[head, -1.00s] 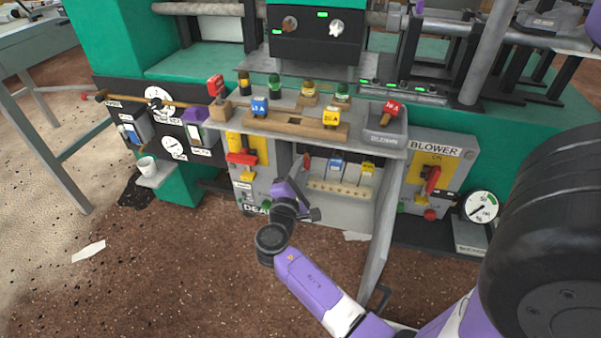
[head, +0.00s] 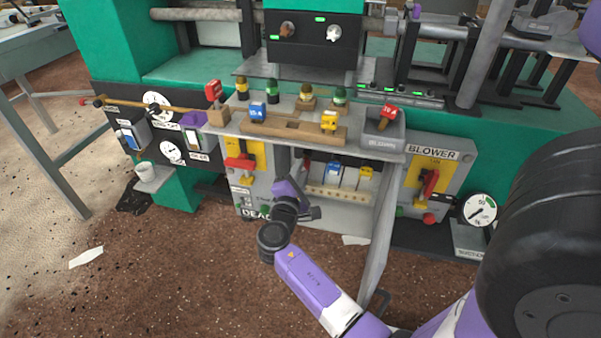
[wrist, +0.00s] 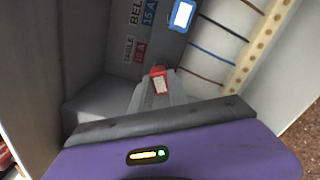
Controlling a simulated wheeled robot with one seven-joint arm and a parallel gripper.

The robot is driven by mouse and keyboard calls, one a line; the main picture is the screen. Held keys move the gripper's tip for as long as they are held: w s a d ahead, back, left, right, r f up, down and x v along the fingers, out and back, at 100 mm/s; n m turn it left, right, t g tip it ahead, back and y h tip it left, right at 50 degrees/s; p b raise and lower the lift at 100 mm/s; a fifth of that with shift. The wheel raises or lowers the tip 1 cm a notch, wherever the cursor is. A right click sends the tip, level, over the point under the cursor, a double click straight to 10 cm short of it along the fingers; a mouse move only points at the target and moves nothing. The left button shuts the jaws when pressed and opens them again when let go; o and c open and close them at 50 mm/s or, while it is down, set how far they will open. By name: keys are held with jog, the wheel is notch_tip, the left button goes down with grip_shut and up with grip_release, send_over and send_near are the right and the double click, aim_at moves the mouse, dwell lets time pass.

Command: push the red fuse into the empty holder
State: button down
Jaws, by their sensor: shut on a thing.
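In the wrist view my gripper (wrist: 158,96) is shut on the red fuse (wrist: 158,80), whose red cap with a pale label shows at the fingertips. The fuse is inside the grey cabinet (wrist: 95,60), close to the red "TABLE 10 A" label (wrist: 136,52). Its lower part and the holder under it are hidden, so I cannot tell whether they touch. In the head view my gripper (head: 297,188) reaches into the open cabinet, and a small red spot there may be the fuse. A blue fuse (head: 334,167) and a yellow fuse (head: 366,171) stand to the right.
A wooden rack (head: 290,128) on the shelf above carries a spare blue fuse (head: 257,112) and a yellow fuse (head: 329,121). The "BLOWN" tray (head: 383,142) holds another red fuse.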

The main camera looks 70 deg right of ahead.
jog(key=shift+d, duration=0.35)
jog(key=c, duration=1.2)
grip_release()
jog(key=shift+s+a+p, duration=0.2)
jog(key=shift+a+p, duration=0.35)
jog(key=shift+a, duration=2.2)
jog(key=shift+s+a+p, duration=0.15)
jog(key=shift+a+p, duration=0.15)
jog(key=shift+a, duration=1.65)
jog(key=shift+s+a+p, duration=0.15)
jog(key=shift+a+p, duration=0.15)
jog(key=shift+a, duration=1.65)
